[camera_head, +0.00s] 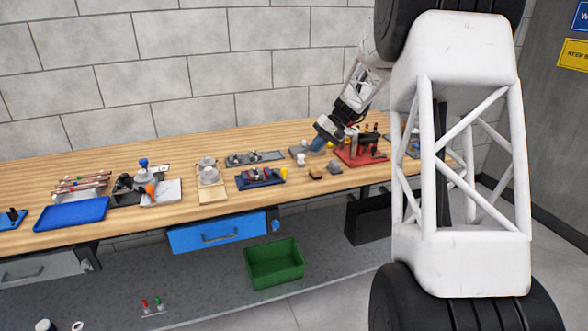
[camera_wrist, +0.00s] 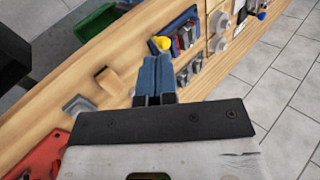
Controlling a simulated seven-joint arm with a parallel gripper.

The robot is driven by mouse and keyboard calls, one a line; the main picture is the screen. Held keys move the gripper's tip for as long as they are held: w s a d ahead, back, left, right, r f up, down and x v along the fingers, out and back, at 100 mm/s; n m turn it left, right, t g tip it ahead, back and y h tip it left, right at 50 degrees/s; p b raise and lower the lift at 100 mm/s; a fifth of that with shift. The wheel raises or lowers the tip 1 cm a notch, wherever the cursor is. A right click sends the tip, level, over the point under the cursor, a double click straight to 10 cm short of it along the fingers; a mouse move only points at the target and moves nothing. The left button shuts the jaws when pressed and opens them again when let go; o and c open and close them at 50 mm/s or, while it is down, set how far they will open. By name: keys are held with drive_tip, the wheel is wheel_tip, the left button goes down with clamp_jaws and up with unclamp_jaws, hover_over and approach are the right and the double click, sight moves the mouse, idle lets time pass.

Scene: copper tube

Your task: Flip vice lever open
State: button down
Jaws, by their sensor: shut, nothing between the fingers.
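The vice appears to be the dark device (camera_head: 125,188) on the left half of the bench in the head view. It has an upright lever with a blue knob (camera_head: 143,163) and an orange handle (camera_head: 150,190). In the wrist view a blue-knobbed part (camera_wrist: 261,14) at the top right edge is probably the same device, cut off by the frame. My gripper (camera_head: 318,143) is over the right half of the bench, far from the vice. Its blue fingers (camera_wrist: 157,78) are together and empty. The lever's exact position is too small to tell.
Between gripper and vice lie a blue tool tray (camera_head: 262,180), a board with grey cylinders (camera_head: 212,184) and a grey strip (camera_head: 255,157). A red rack (camera_head: 360,155) stands right of my gripper. A blue tray (camera_head: 72,214) lies left of the vice. A green bin (camera_head: 274,265) is below.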

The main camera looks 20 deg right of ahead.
drive_tip(key=w+d+f+y, duration=0.1)
drive_tip(key=w+d+f, duration=0.3)
drive_tip(key=w+d, duration=0.1)
drive_tip(key=shift+w+d+f+t, duration=0.25)
drive_tip(key=shift+d+f+t, duration=0.05)
drive_tip(key=shift+d+f, duration=0.1)
drive_tip(key=shift+a, duration=0.1)
drive_tip(key=x, duration=1)
drive_tip(key=shift+a, duration=0.1)
drive_tip(key=shift+w+a+r, duration=0.1)
drive_tip(key=shift+w+a, duration=0.05)
drive_tip(key=shift+a, duration=0.9)
drive_tip(key=shift+w+a, duration=0.1)
drive_tip(key=shift+a, duration=0.75)
